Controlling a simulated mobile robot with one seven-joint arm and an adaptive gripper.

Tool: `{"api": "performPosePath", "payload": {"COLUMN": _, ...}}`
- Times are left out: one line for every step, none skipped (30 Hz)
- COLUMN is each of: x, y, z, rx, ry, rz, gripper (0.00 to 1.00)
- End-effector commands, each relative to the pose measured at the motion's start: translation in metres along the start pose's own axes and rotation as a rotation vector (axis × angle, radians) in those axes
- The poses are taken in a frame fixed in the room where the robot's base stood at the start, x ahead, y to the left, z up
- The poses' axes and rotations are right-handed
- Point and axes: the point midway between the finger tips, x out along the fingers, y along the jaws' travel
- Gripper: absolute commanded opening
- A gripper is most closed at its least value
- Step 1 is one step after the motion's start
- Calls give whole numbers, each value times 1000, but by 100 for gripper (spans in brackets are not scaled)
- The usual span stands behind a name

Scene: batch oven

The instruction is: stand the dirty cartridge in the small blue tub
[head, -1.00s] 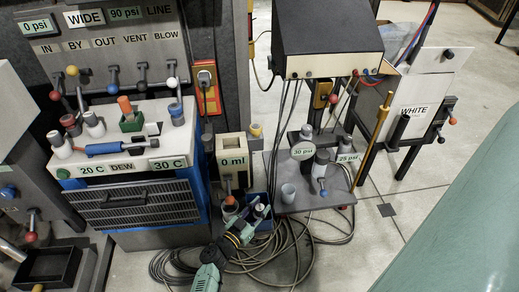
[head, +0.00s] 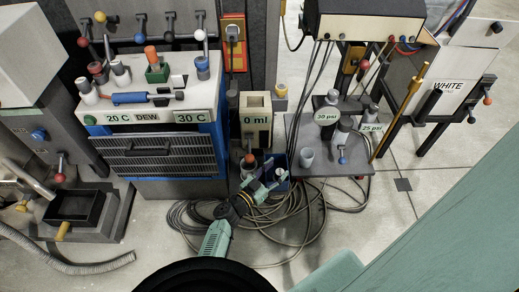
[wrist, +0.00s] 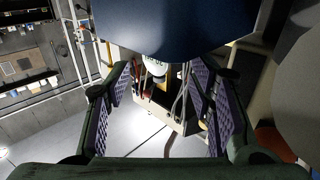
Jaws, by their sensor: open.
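The small blue tub (head: 281,180) stands on the floor at the foot of the beige 0 ml box in the head view. My gripper (head: 266,184) is low in front of it, overlapping its near side. In the wrist view my gripper (wrist: 160,75) has its two purple-padded fingers spread wide, with nothing held between them. A large blue surface, probably the tub, fills the top of that view. A grey cylinder with an orange-red top (head: 249,160) stands left of the tub. I cannot tell which piece is the dirty cartridge; the tub's inside is mostly hidden.
The 0 ml box (head: 256,122) stands behind the tub. A grey low platform (head: 325,165) with gauges and a pale cup (head: 307,157) is to the right. Coiled hoses (head: 285,215) lie around my arm. The dew unit (head: 165,150) is to the left.

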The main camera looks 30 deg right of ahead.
Motion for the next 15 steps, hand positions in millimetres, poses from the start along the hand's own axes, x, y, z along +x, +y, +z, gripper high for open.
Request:
{"api": "performPosePath", "payload": {"x": -12, "y": -4, "z": 0, "rx": 3, "ry": -3, "rz": -7, "gripper": 49}}
{"api": "performPosePath", "payload": {"x": -18, "y": -3, "z": 0, "rx": 3, "ry": -3, "rz": -6, "gripper": 49}}
{"api": "performPosePath", "payload": {"x": -27, "y": -3, "z": 0, "rx": 2, "ry": -3, "rz": -6, "gripper": 49}}
{"api": "performPosePath", "payload": {"x": -35, "y": -4, "z": -1, "rx": 4, "ry": -3, "rz": -6, "gripper": 49}}
{"api": "performPosePath", "payload": {"x": -42, "y": -3, "z": -1, "rx": 3, "ry": -3, "rz": -5, "gripper": 49}}
{"api": "performPosePath", "payload": {"x": -51, "y": -3, "z": -1, "rx": 1, "ry": -3, "rz": -6, "gripper": 49}}
{"api": "performPosePath", "payload": {"x": -58, "y": -3, "z": -2, "rx": 3, "ry": -3, "rz": -6, "gripper": 49}}
{"api": "performPosePath", "payload": {"x": -64, "y": -2, "z": -2, "rx": 4, "ry": -2, "rz": -4, "gripper": 49}}
{"api": "performPosePath", "payload": {"x": -72, "y": -2, "z": -2, "rx": 3, "ry": -1, "rz": -4, "gripper": 49}}
{"api": "performPosePath", "payload": {"x": -77, "y": -2, "z": -2, "rx": 2, "ry": -1, "rz": -3, "gripper": 49}}
{"api": "performPosePath", "payload": {"x": -82, "y": -1, "z": -2, "rx": 2, "ry": -2, "rz": -3, "gripper": 49}}
{"api": "performPosePath", "payload": {"x": -88, "y": -1, "z": -3, "rx": 2, "ry": 0, "rz": -2, "gripper": 49}}
{"api": "performPosePath", "payload": {"x": -92, "y": -1, "z": -3, "rx": 2, "ry": 0, "rz": -2, "gripper": 49}}
{"api": "performPosePath", "payload": {"x": -96, "y": -1, "z": -3, "rx": 1, "ry": 0, "rz": -2, "gripper": 49}}
{"api": "performPosePath", "payload": {"x": -99, "y": -1, "z": -4, "rx": 1, "ry": 1, "rz": 0, "gripper": 49}}
